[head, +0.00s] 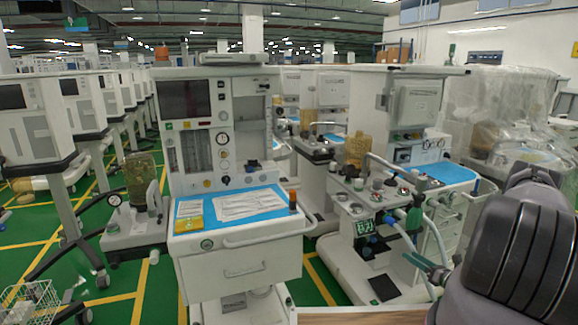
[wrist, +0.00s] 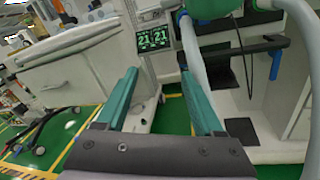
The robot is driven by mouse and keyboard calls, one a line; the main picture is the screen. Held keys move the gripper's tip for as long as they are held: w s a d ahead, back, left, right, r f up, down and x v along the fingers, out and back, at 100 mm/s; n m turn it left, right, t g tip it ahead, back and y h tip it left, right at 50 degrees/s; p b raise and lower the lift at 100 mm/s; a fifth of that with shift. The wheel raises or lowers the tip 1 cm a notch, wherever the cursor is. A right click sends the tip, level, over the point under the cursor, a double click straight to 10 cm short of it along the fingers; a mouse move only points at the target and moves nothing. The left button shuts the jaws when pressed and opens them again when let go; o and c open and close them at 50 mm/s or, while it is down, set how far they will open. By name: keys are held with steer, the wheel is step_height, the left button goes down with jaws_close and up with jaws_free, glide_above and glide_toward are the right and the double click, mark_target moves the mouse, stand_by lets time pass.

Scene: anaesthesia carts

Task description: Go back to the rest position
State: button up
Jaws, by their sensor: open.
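My gripper (head: 432,268) is at the lower right of the head view, in front of the right anaesthesia machine (head: 362,262). In the wrist view my gripper (wrist: 162,92) shows two teal fingers spread wide apart with nothing between them. Floor and part of a machine show through the gap. My dark arm fills the lower right of the head view. A small green display (wrist: 152,40) reading 21 21 shows beyond the fingers, and a grey hose (wrist: 191,50) passes close to the right finger.
The near cart (head: 240,268) has a blue top with papers (head: 240,204), a yellow card (head: 189,214) and an orange-brown bottle (head: 293,199). More machines stand in rows behind. Plastic-wrapped equipment (head: 500,105) stands at right. Green floor (head: 110,308) shows at lower left, beside a wire basket (head: 32,302).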

steer(key=w+a+r+n+g+y, duration=0.2)
steer(key=a+r+n+g, duration=0.15)
steer(key=r, duration=0.55)
steer(key=w+a+r+n+g+y, duration=0.25)
steer(key=r+n, duration=0.25)
steer(key=r, duration=0.3)
steer(key=s+a+r+n+g+h, duration=0.1)
steer(key=s+a+r+n+g, duration=0.3)
steer(key=r, duration=0.5)
steer(key=s+a+r+n+g, duration=0.15)
steer(key=a+r+n, duration=0.3)
steer(key=r, duration=0.45)
steer(key=s+a+r+n+t+h, duration=0.1)
steer(key=s+a+r+n+h, duration=0.1)
steer(key=s+r, duration=0.5)
steer(key=s+a+r+n+t+h, duration=0.1)
steer(key=s+a+r+n+h, duration=0.1)
steer(key=s+r+n+h, duration=0.3)
steer(key=s+a+r+n+t+h, duration=0.1)
steer(key=s+a+r+n+h, duration=0.1)
steer(key=s+r+n, duration=0.4)
steer(key=s+r+h, duration=0.1)
steer(key=s+r, duration=0.4)
steer(key=s, duration=0.4)
steer(key=shift+a, duration=0.25)
